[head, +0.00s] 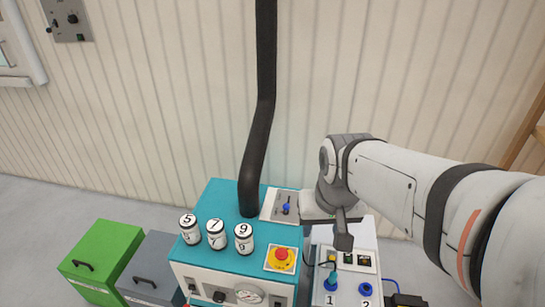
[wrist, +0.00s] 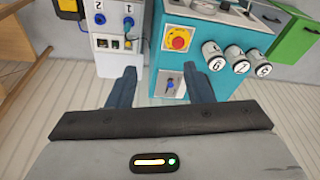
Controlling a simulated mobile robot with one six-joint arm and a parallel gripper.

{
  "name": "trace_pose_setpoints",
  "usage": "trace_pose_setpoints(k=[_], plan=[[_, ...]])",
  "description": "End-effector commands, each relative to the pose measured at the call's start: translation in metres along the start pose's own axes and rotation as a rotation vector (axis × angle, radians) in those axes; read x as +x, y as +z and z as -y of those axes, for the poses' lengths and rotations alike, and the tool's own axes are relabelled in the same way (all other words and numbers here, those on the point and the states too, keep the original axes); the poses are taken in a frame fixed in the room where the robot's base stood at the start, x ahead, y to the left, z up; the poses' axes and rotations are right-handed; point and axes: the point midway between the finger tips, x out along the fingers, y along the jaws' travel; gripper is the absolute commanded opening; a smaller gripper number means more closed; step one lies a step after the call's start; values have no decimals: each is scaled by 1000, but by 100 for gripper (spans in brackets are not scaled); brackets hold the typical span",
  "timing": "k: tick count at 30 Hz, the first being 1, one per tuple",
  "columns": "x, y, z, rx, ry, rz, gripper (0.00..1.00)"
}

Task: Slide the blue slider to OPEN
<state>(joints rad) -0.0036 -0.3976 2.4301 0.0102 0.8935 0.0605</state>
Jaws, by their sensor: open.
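The blue slider (head: 286,208) is a small blue knob on a pale plate (head: 279,198) on top of the teal machine, at its back right. In the wrist view the blue slider (wrist: 171,86) shows between my fingers in the picture, on its plate (wrist: 173,77). Any OPEN marking is too small to read. My gripper (head: 338,222) is right of the slider in the head view, apart from it. In the wrist view my gripper (wrist: 160,84) is open, with two dark fingers spread and nothing held.
The teal machine (head: 225,195) carries numbered drums (head: 216,235) and a red emergency button (head: 281,255). A white box (head: 345,290) with blue knobs stands to its right. A thick black pipe (head: 258,130) rises behind the drums. A green bin (head: 100,255) stands at left.

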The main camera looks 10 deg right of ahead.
Motion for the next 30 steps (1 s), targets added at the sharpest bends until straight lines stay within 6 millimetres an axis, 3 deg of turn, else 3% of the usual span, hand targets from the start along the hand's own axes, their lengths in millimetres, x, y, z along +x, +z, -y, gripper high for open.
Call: trace_pose_setpoints(k=[8, 12, 18, 24, 30], plan=[[70, -110, 8, 274, -31, 37, 46], [119, -165, 10, 428, -45, 57, 46], [204, -231, 10, 640, -59, 84, 46], [270, -270, 9, 788, -67, 105, 46], [297, -282, 8, 848, -70, 112, 46]])
